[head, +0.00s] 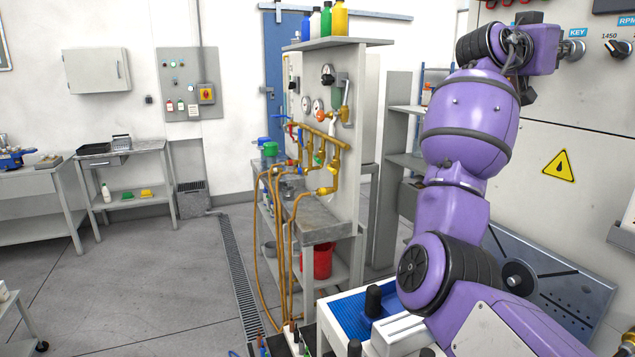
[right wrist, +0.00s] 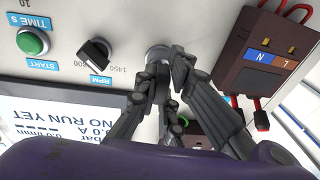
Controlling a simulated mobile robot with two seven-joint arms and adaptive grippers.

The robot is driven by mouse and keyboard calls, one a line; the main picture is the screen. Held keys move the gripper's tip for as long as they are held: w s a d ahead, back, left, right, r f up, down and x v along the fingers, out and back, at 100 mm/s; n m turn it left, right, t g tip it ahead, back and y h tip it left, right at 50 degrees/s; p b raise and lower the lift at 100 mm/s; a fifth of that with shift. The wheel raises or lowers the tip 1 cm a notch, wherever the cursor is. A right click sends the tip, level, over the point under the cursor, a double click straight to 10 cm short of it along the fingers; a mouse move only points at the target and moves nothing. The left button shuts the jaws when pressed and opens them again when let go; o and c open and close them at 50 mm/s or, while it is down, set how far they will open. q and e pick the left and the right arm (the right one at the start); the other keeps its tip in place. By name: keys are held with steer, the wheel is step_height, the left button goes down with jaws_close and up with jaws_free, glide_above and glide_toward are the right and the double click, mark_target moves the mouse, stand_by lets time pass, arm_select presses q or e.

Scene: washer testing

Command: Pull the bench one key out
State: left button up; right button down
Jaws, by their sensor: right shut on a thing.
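My right gripper (head: 558,50) is at the key switch (head: 575,47) under the blue KEY label (head: 577,32) on the upper right panel. In the right wrist view, the fingers of my right gripper (right wrist: 168,74) close in at the round metal key switch (right wrist: 157,54). The gripper is shut on the key, which is mostly hidden between the fingertips. I cannot tell whether the key is still seated in the switch. My left gripper is not in view.
Beside the switch are the black RPM knob (right wrist: 94,54) and green START button (right wrist: 32,42). A dark terminal box (right wrist: 262,48) with red leads is close on the other side. A shelf stand with brass pipework (head: 325,150) stands left of my arm.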

steer(key=shift+s+a, duration=0.1)
steer(key=shift+a, duration=0.15)
steer(key=shift+s+a, duration=0.2)
steer(key=shift+a, duration=0.2)
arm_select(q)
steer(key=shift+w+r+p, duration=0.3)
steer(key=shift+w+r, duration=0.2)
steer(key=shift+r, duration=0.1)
arm_select(e)
steer(key=v, duration=0.3)
steer(key=shift+s+a+f, duration=0.15)
steer(key=shift+a+f, duration=0.05)
steer(key=shift+a, duration=0.1)
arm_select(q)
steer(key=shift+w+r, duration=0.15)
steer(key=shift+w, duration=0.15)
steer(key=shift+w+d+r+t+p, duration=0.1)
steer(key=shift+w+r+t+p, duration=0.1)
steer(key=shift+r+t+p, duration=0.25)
arm_select(e)
steer(key=v, duration=0.7)
steer(key=shift+f, duration=0.25)
